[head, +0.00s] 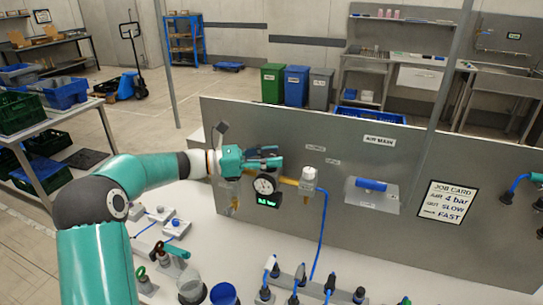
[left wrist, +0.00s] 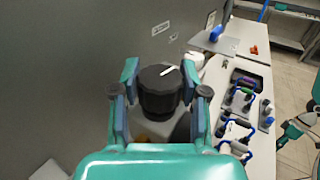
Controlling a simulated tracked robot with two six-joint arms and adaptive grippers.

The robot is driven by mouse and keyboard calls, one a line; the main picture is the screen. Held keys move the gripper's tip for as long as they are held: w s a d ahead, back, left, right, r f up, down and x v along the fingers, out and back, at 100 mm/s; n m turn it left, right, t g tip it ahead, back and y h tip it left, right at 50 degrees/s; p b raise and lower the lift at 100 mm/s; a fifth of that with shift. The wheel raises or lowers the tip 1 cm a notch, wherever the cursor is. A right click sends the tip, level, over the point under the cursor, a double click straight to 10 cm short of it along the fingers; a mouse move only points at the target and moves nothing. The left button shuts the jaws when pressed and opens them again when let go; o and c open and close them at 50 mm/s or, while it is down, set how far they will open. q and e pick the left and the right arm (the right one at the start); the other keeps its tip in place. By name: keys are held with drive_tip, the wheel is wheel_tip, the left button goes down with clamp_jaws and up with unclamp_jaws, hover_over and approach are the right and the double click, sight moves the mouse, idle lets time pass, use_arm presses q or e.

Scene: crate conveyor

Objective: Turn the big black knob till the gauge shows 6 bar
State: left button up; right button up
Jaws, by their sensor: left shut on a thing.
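The big black knob (left wrist: 158,92) shows in the left wrist view, with a white mark on its top face pointing up and right. My left gripper (left wrist: 160,98) is shut on it, one finger on each side. In the head view my left gripper (head: 268,158) comes in from the left at the grey panel and mostly hides the knob. The round gauge (head: 265,185) is just below the gripper; its needle is too small to read. A small green-lit display (head: 268,199) under it is also unreadable.
Cups (head: 223,294) and several small fittings stand on the white bench below.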

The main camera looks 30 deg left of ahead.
use_arm(q)
drive_tip(key=shift+r, duration=0.1)
drive_tip(key=o, duration=1.2)
drive_tip(key=shift+c, duration=0.2)
drive_tip(key=v, duration=1.2)
